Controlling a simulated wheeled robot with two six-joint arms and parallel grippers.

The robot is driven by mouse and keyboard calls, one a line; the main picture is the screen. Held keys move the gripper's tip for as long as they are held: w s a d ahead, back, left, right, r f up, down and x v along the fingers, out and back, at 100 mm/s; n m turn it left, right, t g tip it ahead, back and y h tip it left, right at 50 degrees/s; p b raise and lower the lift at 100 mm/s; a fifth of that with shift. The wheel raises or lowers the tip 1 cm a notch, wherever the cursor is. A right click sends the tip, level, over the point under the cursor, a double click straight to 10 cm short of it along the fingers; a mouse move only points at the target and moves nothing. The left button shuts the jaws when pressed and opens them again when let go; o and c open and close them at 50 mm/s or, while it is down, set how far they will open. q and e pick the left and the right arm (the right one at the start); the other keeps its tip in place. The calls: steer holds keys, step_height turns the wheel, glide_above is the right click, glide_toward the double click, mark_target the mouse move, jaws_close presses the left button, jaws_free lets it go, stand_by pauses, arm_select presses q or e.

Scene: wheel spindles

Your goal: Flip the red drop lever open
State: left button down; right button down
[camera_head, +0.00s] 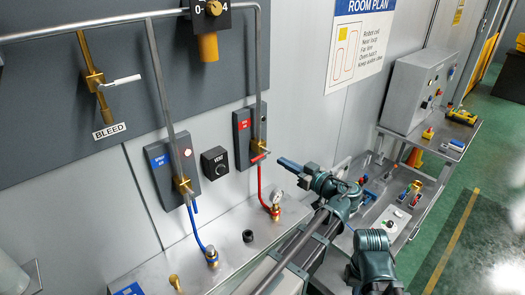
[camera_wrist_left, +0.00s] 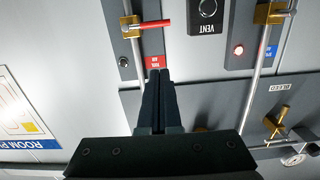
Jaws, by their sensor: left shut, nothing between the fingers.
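The red drop lever (camera_head: 260,158) sticks out sideways from a brass valve (camera_head: 258,145) at the foot of a grey pipe, in front of a dark box with a red label (camera_head: 243,125). In the left wrist view, which looks upside down, the lever (camera_wrist_left: 153,23) lies nearly level, with its brass valve (camera_wrist_left: 130,28) at its left end. My left gripper (camera_head: 283,162) is shut and empty, just right of the lever in the head view. Its fingertips (camera_wrist_left: 160,72) show a gap from the lever in the wrist view. My right gripper is not in view.
A blue-labelled box (camera_head: 160,170) with another brass valve stands left of the round VENT knob (camera_head: 214,162). A side bench (camera_head: 425,150) stands at right.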

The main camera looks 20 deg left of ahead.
arm_select(q)
steer(key=shift+w+r, duration=0.1)
steer(key=shift+r, duration=0.2)
steer(key=shift+a, duration=0.1)
steer(key=w+a+f+b, duration=0.4)
steer(key=a, duration=0.6)
steer(key=shift+f, duration=0.25)
